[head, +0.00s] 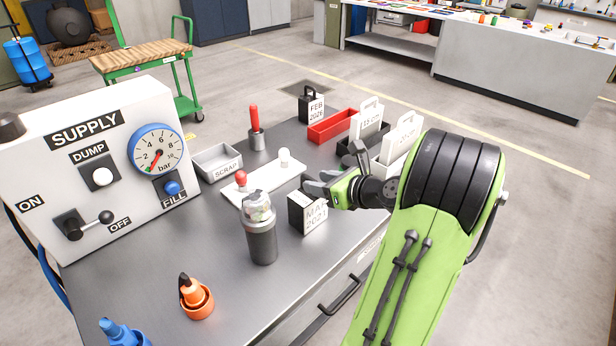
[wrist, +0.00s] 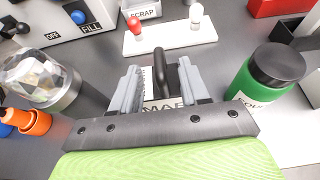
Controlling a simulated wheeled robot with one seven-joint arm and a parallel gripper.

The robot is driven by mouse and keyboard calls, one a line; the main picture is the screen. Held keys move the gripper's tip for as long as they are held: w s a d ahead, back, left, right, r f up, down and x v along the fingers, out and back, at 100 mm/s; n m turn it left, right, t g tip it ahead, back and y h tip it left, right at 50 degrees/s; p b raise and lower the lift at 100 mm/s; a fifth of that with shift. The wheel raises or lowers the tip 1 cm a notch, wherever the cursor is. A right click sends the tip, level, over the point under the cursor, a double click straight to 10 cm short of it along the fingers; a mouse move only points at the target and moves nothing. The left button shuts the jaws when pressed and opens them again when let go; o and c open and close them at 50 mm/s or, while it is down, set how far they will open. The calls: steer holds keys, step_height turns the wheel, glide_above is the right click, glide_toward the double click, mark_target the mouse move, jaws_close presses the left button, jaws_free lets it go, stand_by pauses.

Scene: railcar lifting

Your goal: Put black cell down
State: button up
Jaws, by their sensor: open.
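A black cell (head: 295,215) with a white "MAR 2021" label stands upright on the grey bench, near its front edge. It also shows in the wrist view, where its black handle (wrist: 160,75) rises between my fingers and part of its label shows below. My gripper (head: 316,186) is at the top of this cell, its jaws open with one finger on each side of the handle; it also shows in the wrist view (wrist: 158,88). A second black cell (head: 306,107), labelled "FEB 2026", stands at the back of the bench.
A white plate (head: 268,184) with red and white knobs lies behind the cell. A dark, glass-topped cylinder (head: 261,240) stands close at left. A green, black-capped container (wrist: 262,85) is close at right. A scrap tray (head: 218,162), red tray (head: 330,127) and supply panel (head: 110,185) stand farther off.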

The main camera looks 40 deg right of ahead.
steer(key=p+v, duration=0.1)
steer(key=v, duration=0.5)
steer(key=shift+s+r, duration=0.25)
steer(key=shift+s, duration=0.05)
